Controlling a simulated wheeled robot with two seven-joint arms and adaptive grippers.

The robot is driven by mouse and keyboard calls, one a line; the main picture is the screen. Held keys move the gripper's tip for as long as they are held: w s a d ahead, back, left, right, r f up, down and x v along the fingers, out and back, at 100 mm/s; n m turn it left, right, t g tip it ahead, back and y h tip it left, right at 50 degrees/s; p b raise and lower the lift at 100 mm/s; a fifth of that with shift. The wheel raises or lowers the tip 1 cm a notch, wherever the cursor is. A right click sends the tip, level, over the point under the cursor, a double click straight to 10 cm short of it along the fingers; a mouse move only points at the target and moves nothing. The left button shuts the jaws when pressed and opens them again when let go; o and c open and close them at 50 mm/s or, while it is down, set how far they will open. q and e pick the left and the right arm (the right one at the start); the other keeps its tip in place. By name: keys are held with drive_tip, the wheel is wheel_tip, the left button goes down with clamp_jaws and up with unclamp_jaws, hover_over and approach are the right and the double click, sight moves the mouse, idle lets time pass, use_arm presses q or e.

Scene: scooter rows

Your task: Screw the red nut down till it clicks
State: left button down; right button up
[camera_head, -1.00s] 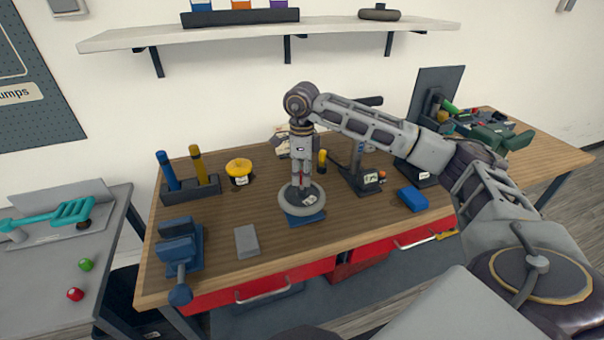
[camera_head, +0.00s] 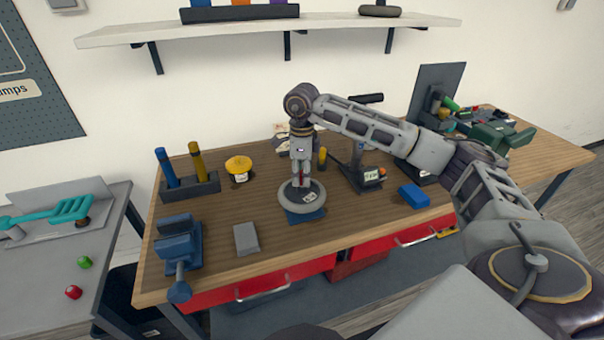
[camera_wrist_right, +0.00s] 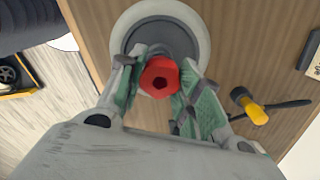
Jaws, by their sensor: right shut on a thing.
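A red nut (camera_wrist_right: 159,76) with a dark hole in its middle sits between the fingers of my right gripper (camera_wrist_right: 157,84), which is shut on it. In the head view my right gripper (camera_head: 302,180) points down over the middle of a grey wheel (camera_head: 289,204), and little of the nut shows there. The wheel lies flat on a blue stand (camera_head: 304,217) on the wooden bench; its ring also shows behind the nut in the wrist view (camera_wrist_right: 124,24). The thread under the nut is hidden. My left gripper is not in view.
A grey block (camera_head: 246,238), a blue vise (camera_head: 178,245), a yellow round piece (camera_head: 238,164) and a blue block (camera_head: 414,195) stand around on the bench. Another red nut (camera_head: 73,292) and a green nut (camera_head: 84,262) lie on the grey side table (camera_head: 50,320).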

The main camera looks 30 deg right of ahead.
drive_tip(key=shift+f+b, duration=0.35)
drive_tip(key=shift+f, duration=0.25)
drive_tip(key=o, duration=1)
drive_tip(key=shift+r, duration=6)
drive_tip(key=shift+r, duration=0.1)
wheel_tip(320, 180, up, 9)
drive_tip(key=p, duration=0.9)
drive_tip(key=shift+r+p, duration=0.5)
drive_tip(key=shift+p, duration=0.05)
